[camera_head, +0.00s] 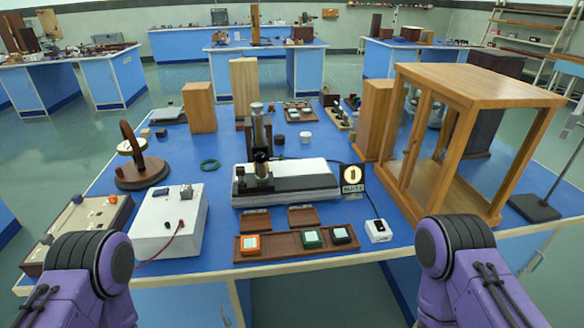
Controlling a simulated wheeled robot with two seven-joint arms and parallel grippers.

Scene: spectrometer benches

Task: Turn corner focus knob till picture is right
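A bench instrument with a white base (310,184) stands in the middle of the blue table. An upright dark column with a metal-topped tube (258,130) rises from the left part of its base. Small dark knob-like parts (241,180) sit at the base's left end; I cannot tell which is the corner focus knob. A small black display panel (352,179) with a pale round picture and an unreadable label stands at the base's right end. My two purple arms enter at the bottom left and bottom right. Neither gripper is in view.
A wooden tray (285,253) with orange, green and black-topped blocks lies in front. A white box (150,228) with a red lead is at left, a small white plug-like box (378,231) at right. A large wooden glazed case (480,85) fills the right side.

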